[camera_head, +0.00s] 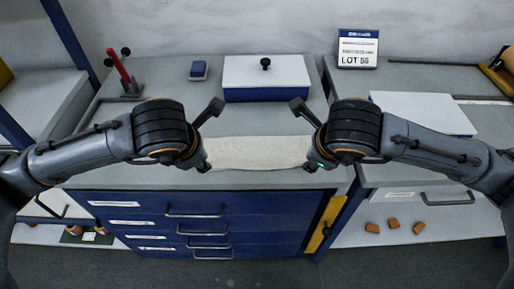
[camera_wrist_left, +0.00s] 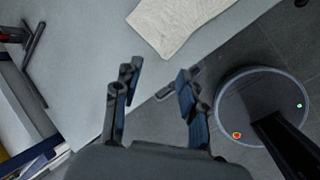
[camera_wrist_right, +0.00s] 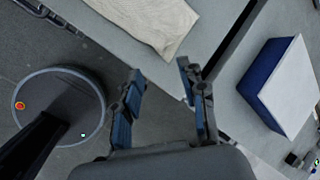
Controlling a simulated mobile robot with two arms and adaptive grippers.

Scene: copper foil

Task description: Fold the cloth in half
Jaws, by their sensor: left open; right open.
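The cream cloth (camera_head: 258,152) lies flat on the grey worktop near its front edge, as a wide strip between my two grippers. Part of the cloth (camera_wrist_left: 178,22) shows at the top of the left wrist view, and part of it (camera_wrist_right: 150,22) at the top of the right wrist view. My left gripper (camera_head: 206,140) is at the cloth's left end; its fingers (camera_wrist_left: 155,85) are apart with nothing between them. My right gripper (camera_head: 312,138) is at the cloth's right end; its fingers (camera_wrist_right: 160,85) are apart and empty. In both wrist views the cloth lies beyond the fingertips.
A red-handled clamp (camera_head: 122,75) is at the back left. Another white-topped blue box (camera_head: 424,112) and a LOT 56 sign (camera_head: 357,49) are at right.

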